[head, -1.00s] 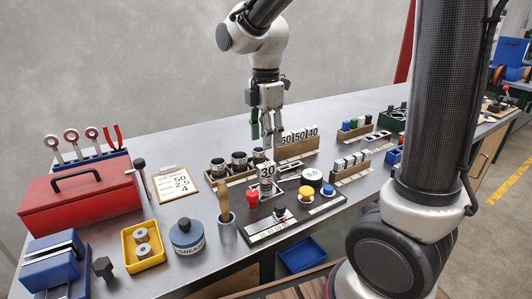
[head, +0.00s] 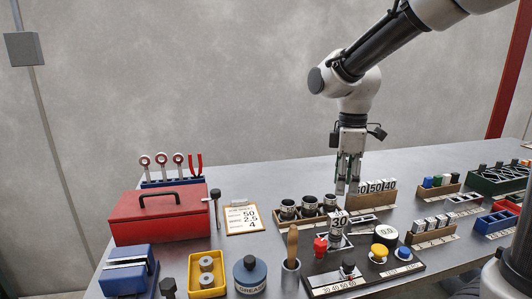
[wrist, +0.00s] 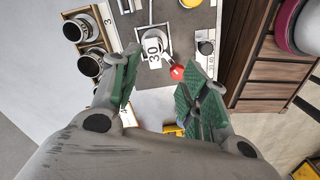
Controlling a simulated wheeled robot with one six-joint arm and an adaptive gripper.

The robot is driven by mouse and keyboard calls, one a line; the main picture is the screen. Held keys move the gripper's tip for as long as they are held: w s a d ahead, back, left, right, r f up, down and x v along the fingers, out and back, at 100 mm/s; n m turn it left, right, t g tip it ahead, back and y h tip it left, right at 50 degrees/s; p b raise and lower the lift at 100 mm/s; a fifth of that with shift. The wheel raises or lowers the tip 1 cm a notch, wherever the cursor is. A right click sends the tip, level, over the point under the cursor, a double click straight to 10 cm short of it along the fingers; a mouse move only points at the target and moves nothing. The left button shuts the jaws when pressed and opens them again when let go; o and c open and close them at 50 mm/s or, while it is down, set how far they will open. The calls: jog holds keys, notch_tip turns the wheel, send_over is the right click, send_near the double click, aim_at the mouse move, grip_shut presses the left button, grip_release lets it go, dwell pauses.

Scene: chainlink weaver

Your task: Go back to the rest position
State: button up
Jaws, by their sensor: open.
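My gripper (head: 347,186) points down, open and empty, above the back of the steel bench.
A rack of black cups (head: 308,209) stands left of the gripper. A control panel (head: 362,275) with red and yellow knobs is in front. A red toolbox (head: 160,213), a clipboard (head: 244,218) and a grease tin (head: 250,274) stand to the left.

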jog(key=s+d+r+m+t, duration=0.2)
jog(key=s+d+m, duration=0.5)
jog(key=s, duration=0.1)
jog(key=s+d+r+m+t, duration=0.2)
jog(key=s+d+m, duration=0.5)
jog(key=s+m, duration=0.1)
jog(key=shift+s+d+r+t, duration=0.25)
jog(key=shift+s+r+t, duration=0.05)
jog(key=shift+s, duration=0.25)
